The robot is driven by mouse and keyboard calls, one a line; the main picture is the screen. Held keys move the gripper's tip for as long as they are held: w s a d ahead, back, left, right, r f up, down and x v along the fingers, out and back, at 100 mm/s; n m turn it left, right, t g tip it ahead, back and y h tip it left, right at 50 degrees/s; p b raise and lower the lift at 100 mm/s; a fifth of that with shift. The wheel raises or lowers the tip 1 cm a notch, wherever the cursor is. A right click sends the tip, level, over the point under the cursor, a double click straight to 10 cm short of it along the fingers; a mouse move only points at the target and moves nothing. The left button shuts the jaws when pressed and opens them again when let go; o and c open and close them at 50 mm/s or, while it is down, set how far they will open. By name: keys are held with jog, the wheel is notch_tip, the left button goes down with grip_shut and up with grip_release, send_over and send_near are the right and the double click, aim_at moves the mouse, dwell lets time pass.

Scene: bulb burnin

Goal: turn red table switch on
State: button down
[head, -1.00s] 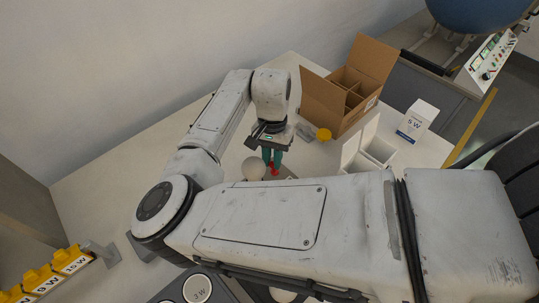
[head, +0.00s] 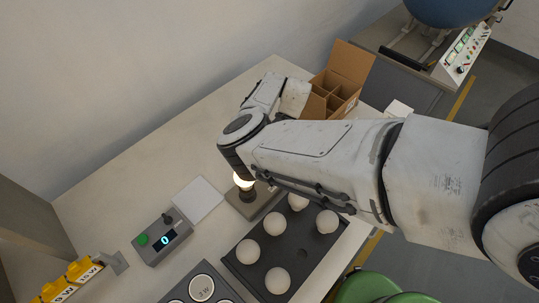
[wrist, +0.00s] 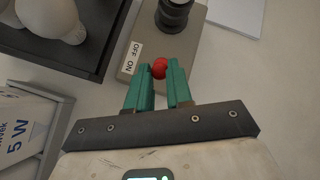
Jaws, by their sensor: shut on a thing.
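The red switch (wrist: 159,68) is a small round red knob on a grey-brown base plate, seen in the wrist view. It sits beside the ON end of the OFF/ON label (wrist: 132,58). The green fingertips of my gripper (wrist: 159,78) are shut on the knob, one on each side. The base plate (head: 245,206) also shows in the head view, where my arm hides the switch and gripper. A bulb (head: 243,180) stands upright in the black socket (head: 247,193) on this plate and glows warm yellow-white.
A dark tray (head: 233,262) with several white bulbs is in front of the plate. A grey box (head: 162,240) with a green button and a display reading 0 is at left, near a white square pad (head: 198,200). An open cardboard box (head: 350,62) stands behind.

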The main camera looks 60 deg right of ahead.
dwell(0.5)
jog(key=c, duration=1)
grip_release()
jog(key=shift+d, duration=0.1)
jog(key=v, duration=1)
jog(key=shift+s+d+r, duration=0.1)
jog(key=shift+d+r, duration=0.05)
jog(key=shift+d, duration=0.25)
jog(key=shift+a, duration=0.1)
